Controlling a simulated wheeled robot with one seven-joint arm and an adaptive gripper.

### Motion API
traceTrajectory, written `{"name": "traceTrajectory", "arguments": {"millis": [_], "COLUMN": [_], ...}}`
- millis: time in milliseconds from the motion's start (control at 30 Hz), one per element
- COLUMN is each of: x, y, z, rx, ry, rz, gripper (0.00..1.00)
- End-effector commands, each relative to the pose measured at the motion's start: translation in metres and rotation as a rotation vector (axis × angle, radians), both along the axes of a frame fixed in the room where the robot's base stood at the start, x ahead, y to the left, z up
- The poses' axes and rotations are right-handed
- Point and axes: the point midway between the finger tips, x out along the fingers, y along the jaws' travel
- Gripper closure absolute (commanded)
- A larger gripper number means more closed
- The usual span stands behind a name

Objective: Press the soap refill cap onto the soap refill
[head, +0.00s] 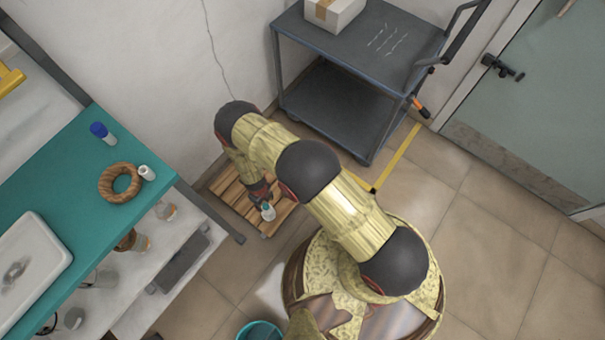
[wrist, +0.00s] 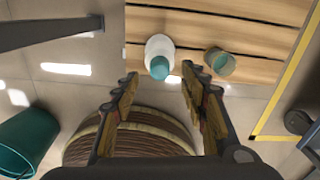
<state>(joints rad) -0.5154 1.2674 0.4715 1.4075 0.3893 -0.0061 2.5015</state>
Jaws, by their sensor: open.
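A white bottle (wrist: 158,47) with a teal top (wrist: 161,68) stands on a slatted wooden pallet on the floor; I take it for the soap refill with its cap. Whether the cap is fully seated cannot be told. In the head view the bottle (head: 268,212) shows just beside my gripper (head: 260,193). My gripper (wrist: 160,76) is open, its fingers on either side of the teal top in the wrist view, with nothing held. Contact with the bottle is not visible.
A small teal and tan cylindrical container (wrist: 220,63) stands right of the bottle, near the right fingertip. The pallet (head: 228,190) lies between a teal-topped bench (head: 75,185) and a dark cart (head: 340,110). A teal bucket (head: 260,332) stands on the floor.

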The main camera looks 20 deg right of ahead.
Motion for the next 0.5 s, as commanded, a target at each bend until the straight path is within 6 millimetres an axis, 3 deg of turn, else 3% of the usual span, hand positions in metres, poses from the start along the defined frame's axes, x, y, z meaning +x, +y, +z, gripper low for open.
{"name": "traceTrajectory", "arguments": {"millis": [500], "x": [0.0], "y": [0.0], "z": [0.02], "rx": [0.0], "ry": [0.0], "rz": [0.0], "gripper": [0.56]}}
